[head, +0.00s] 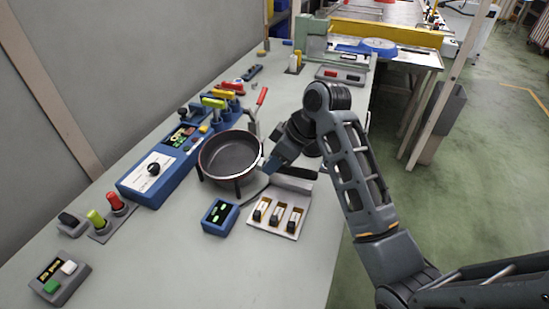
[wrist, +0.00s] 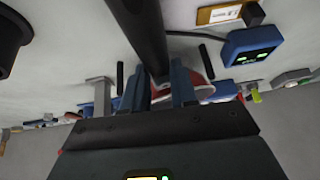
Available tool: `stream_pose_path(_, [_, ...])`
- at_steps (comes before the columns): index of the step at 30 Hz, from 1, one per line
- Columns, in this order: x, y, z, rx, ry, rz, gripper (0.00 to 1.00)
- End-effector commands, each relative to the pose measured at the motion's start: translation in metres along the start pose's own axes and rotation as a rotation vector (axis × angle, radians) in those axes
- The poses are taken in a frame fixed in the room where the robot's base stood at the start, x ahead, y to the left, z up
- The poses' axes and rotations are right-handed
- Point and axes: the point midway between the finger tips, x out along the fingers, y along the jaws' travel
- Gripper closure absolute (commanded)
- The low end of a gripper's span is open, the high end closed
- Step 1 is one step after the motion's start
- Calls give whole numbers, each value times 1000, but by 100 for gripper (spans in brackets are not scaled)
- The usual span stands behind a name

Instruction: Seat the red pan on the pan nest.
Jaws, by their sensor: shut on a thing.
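The red pan (head: 231,155) has a dark inside and a red rim, and looks about level in the head view. My gripper (head: 272,167) is at the pan's right side, shut on its black handle, whose end (head: 303,173) sticks out to the right. In the wrist view the handle (wrist: 150,35) runs between my blue fingers (wrist: 156,88), and part of the pan's red side (wrist: 196,77) shows behind them. The pan nest (head: 237,187) shows as black posts around the pan over a grey plate, mostly hidden. I cannot tell whether the pan touches it.
A blue box with green lights (head: 220,216) and a tray with several switches (head: 279,211) stand close in front of the pan. A blue control panel (head: 160,172) is to the left, with coloured levers (head: 214,103) behind. The bench front (head: 220,270) is clear.

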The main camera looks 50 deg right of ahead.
Motion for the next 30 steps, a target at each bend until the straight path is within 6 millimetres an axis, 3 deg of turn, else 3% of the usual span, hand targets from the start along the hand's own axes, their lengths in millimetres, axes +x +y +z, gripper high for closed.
stream_pose_path(30, [-8, -2, -7, 76, 67, -144, 100])
